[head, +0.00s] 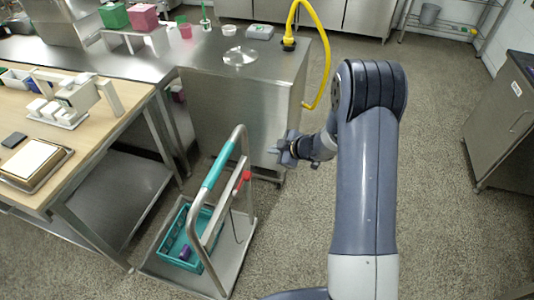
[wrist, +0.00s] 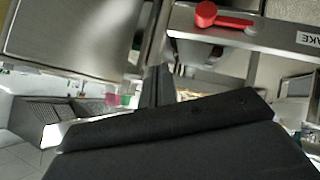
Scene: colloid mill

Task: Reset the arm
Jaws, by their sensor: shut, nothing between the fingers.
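My gripper (head: 280,149) is at the end of my arm, in the middle of the head view. It is shut and holds nothing. It hangs in the air in front of the steel counter's side panel, to the right of the cart's handle. In the wrist view my dark gripper (wrist: 158,88) fills the lower middle, with its fingers together. My arm is bent, its elbow high at the right of the gripper.
A cart (head: 246,225) with a teal-gripped handle and red lever (head: 243,179) stands left of my gripper; the lever (wrist: 222,17) is close in the wrist view. A teal basket (head: 168,243) sits on it. A yellow hose (head: 326,62) hangs behind.

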